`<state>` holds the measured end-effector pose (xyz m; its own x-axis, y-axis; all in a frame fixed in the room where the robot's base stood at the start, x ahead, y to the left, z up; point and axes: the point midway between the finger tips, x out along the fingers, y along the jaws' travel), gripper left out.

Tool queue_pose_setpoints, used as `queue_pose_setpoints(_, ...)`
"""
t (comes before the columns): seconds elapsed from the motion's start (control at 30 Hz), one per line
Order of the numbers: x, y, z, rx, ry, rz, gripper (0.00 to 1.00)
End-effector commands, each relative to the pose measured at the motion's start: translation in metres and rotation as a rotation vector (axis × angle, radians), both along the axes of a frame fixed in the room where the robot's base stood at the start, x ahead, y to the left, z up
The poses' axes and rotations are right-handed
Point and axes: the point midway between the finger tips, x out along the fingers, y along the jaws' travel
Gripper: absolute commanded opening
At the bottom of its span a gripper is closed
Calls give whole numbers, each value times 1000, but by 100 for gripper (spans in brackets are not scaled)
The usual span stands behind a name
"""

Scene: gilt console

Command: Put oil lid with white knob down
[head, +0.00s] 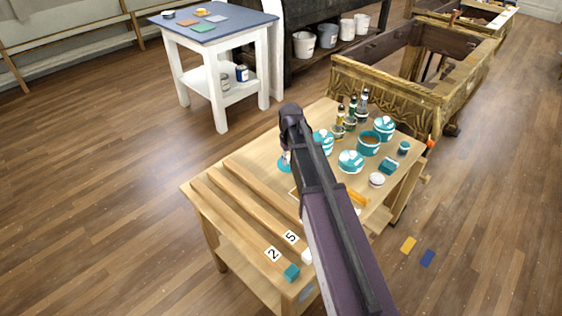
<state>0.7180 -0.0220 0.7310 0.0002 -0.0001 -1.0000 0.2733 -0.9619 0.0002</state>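A teal disc with a white part on top (285,163), which looks like a lid with a white knob, shows just left of my arm over the worktable (238,210). My arm covers part of it. My gripper is mostly hidden behind my wrist near this disc, so I cannot see its fingertips or whether it holds the disc. An open teal pot (368,143) with brown contents stands at the table's far right side. Teal-and-white lidded pots stand around it: one behind (384,127), one in front (350,161), and one partly behind my arm (323,142).
Several small bottles (351,112) stand at the table's back. A white round item (376,180) and a teal block (389,166) lie at the right. Raised wooden strips (240,207) and number cards (273,254) occupy the left and front. A carved gilt frame (392,82) stands behind.

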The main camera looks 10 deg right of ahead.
Motion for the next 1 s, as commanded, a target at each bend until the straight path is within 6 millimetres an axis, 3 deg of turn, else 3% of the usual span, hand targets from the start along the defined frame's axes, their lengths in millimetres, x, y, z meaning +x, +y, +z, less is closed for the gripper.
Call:
queue_pose_setpoints(0.1, 23, 8, -3, 0, 0, 2, 0)
queue_pose_setpoints(0.3, 40, 15, -4, 0, 0, 0, 0)
queue_pose_setpoints(0.73, 40, 15, -5, 0, 0, -1, 0)
queue_pose_setpoints(1.0, 40, 15, -21, 0, 0, -1, 0)
